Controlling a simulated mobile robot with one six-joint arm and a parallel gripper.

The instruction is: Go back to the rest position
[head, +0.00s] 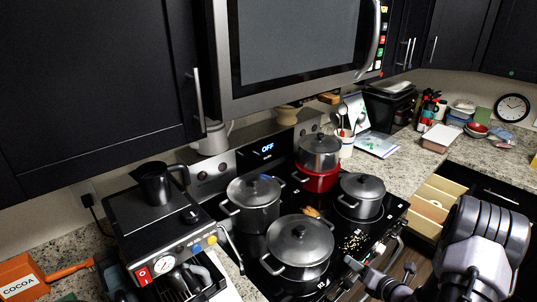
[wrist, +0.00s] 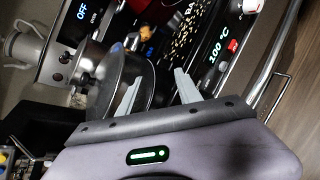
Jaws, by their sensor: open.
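My gripper (wrist: 158,88) shows in the wrist view with its two grey fingers apart and nothing between them. In the head view my arm comes in at the lower right, and my gripper (head: 357,274) is at the front edge of the stove, to the right of the large front pot (head: 300,240). The black stovetop (head: 352,243) bears several lidded pots. A grey pot (head: 254,203) stands at the left, a red pot (head: 318,178) at the back and a smaller grey pot (head: 360,197) at the right. In the wrist view a grey pot (wrist: 122,82) lies beyond the fingers.
A coffee machine (head: 160,235) with a black pitcher (head: 157,183) stands left of the stove. A microwave (head: 295,50) hangs above it. An open drawer (head: 435,203) juts out behind my arm at the right. Small brown pieces (head: 354,242) are scattered on the stovetop.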

